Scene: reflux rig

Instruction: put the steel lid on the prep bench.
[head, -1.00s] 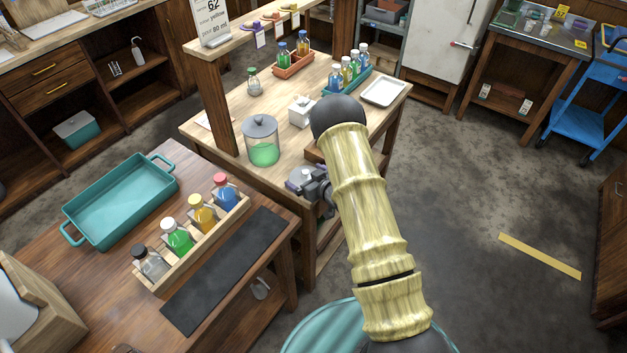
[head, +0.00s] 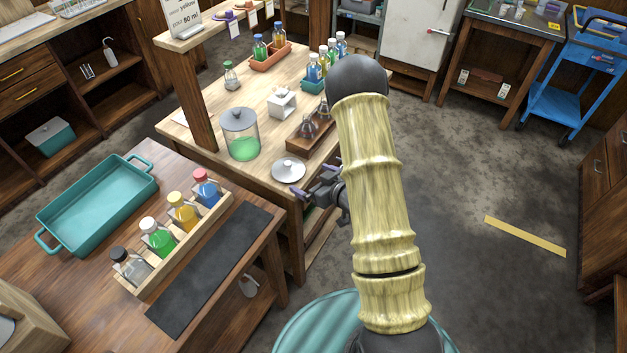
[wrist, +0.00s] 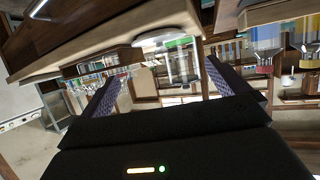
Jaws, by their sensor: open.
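A pale disc that looks like this lid (wrist: 165,21) also shows at the top of the wrist view. My gripper (head: 314,190) is open and empty, just off the bench's edge, to the right of the lid and apart from it. In the wrist view its two dark fingers (wrist: 165,88) stand wide apart. I cannot tell which bench bears the name prep bench.
A lidded glass jar of green liquid (head: 242,140) stands behind the lid. A dark wooden holder with small glassware (head: 311,140) and a white box (head: 282,103) are nearby. A darker bench at left holds a teal tray (head: 98,205) and a bottle rack (head: 180,245).

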